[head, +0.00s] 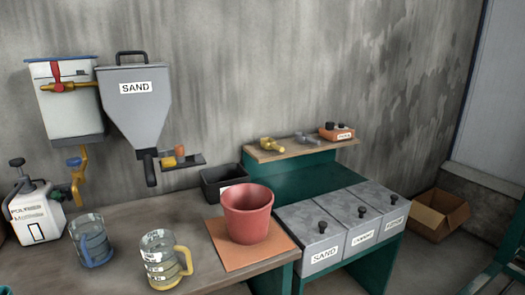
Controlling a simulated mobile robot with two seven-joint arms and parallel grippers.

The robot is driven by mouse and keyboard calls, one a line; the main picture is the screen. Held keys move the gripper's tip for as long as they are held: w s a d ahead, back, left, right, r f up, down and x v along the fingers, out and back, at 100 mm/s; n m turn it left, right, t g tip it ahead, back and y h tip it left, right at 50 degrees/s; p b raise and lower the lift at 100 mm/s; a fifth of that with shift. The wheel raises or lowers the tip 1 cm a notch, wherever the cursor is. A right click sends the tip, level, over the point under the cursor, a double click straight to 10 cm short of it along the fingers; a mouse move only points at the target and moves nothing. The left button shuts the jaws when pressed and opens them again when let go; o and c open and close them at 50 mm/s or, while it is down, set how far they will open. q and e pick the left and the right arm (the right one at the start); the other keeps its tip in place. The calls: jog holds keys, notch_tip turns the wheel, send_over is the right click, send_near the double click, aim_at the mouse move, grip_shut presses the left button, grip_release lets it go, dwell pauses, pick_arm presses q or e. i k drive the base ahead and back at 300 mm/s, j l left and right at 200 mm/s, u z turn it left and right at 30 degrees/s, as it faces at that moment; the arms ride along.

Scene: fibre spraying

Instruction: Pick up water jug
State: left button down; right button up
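Two clear measuring jugs stand upright on the left part of the grey worktop. One jug with a blue handle (95,243) is at the left. The other jug with a yellow handle (158,262) stands nearer, to its right, and has pale markings on its side. I cannot read which one is the water jug, and I cannot tell if either holds liquid. Neither of my grippers shows in the head view.
A white sprayer bottle (36,215) stands left of the jugs. A white tank (70,110) and a grey SAND hopper (137,105) hang on the wall above. A red pot (247,225) sits on an orange mat (225,248). Lidded grey bins (315,245) and a cardboard box (437,213) are at the right.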

aim_at(88, 232)
jog(key=u, duration=1.7)
